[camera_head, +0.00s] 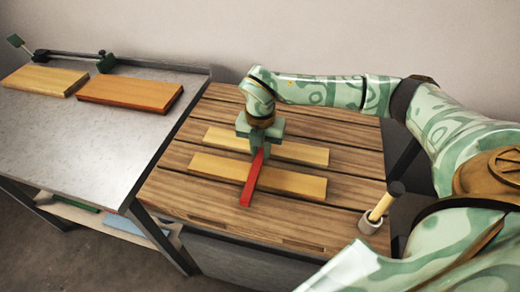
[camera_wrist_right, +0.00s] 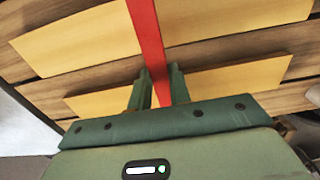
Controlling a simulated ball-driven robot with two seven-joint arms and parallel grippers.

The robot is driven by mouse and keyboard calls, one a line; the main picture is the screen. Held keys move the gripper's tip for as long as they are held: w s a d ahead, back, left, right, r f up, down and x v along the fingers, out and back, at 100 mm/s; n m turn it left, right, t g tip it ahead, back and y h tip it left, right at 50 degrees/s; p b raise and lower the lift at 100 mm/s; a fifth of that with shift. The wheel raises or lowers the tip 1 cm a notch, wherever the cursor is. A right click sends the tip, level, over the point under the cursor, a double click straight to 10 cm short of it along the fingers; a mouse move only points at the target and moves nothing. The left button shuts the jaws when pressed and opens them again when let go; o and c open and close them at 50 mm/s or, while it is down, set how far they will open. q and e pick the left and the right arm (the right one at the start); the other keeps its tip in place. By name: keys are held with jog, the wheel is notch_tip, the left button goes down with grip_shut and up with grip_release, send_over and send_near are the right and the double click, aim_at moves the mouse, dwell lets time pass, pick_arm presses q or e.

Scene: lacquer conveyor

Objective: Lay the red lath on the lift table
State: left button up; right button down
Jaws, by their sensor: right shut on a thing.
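The red lath (camera_head: 252,182) is a narrow red bar over the slatted wooden table (camera_head: 350,190), which may be the lift table. It runs crosswise over two yellow strips (camera_head: 225,170) lying there. My right gripper (camera_head: 262,146) is shut on the lath near its far end. In the right wrist view, the red lath (camera_wrist_right: 149,38) passes between the two green fingers of the right gripper (camera_wrist_right: 159,76). I cannot tell whether the lath touches the strips. The gripper hides the lath's far end in the head view. My left gripper is not in view.
A grey metal bench (camera_head: 75,130) stands at left, with a yellow board (camera_head: 45,80) and an orange board (camera_head: 130,93) on it. A holder with an upright pale handle (camera_head: 381,208) stands at the wooden table's right edge. The table's front slats are mostly clear.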

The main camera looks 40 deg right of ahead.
aim_at(260, 154)
jog(key=shift+s, duration=0.1)
jog(key=shift+f, duration=0.25)
jog(key=c, duration=1.3)
grip_release()
notch_tip(260, 154, up, 13)
jog(key=p, duration=0.3)
jog(key=shift+a+f, duration=0.1)
jog(key=shift+f, duration=0.1)
